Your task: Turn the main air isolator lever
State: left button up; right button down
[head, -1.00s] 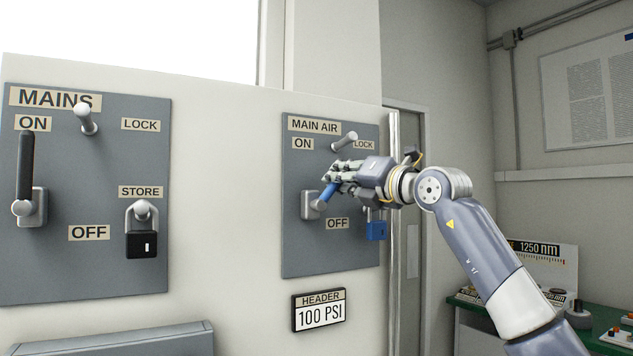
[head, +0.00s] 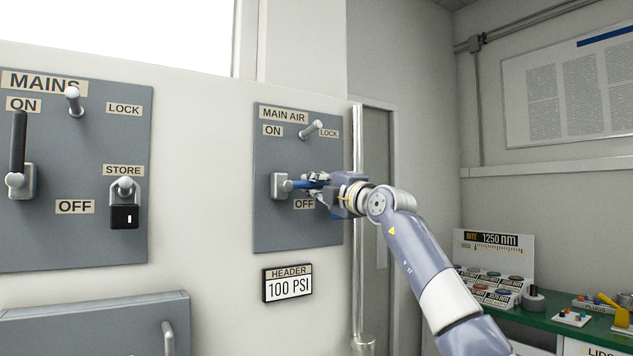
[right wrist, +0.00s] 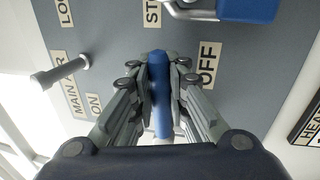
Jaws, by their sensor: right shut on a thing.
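The main air isolator lever is a blue handle (head: 298,184) on a grey hub (head: 279,186), on the MAIN AIR panel (head: 275,232). It lies about level, pointing right from the hub, just above the OFF label (head: 304,204). My right gripper (head: 318,180) is shut on the blue handle, reaching in from the right. In the right wrist view the blue handle (right wrist: 160,100) runs between the two fingers, beside the OFF label (right wrist: 207,65). The outer end of the handle is hidden by the gripper in the head view. My left gripper is not in view.
A metal peg (head: 312,129) sticks out above the lever, between ON and LOCK. A blue padlock (right wrist: 247,9) hangs near the gripper in the right wrist view. The MAINS panel (head: 75,240) is at left. A green bench (head: 545,322) with parts is at right.

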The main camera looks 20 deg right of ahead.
jog(key=shift+w+f+m, duration=0.1)
jog(key=shift+f+m, duration=0.2)
jog(key=shift+f, duration=0.2)
jog(key=c, duration=1.6)
grip_release()
jog(key=shift+c, duration=0.2)
jog(key=shift+o, duration=0.4)
jog(key=shift+d+r, duration=0.1)
jog(key=shift+r, duration=0.05)
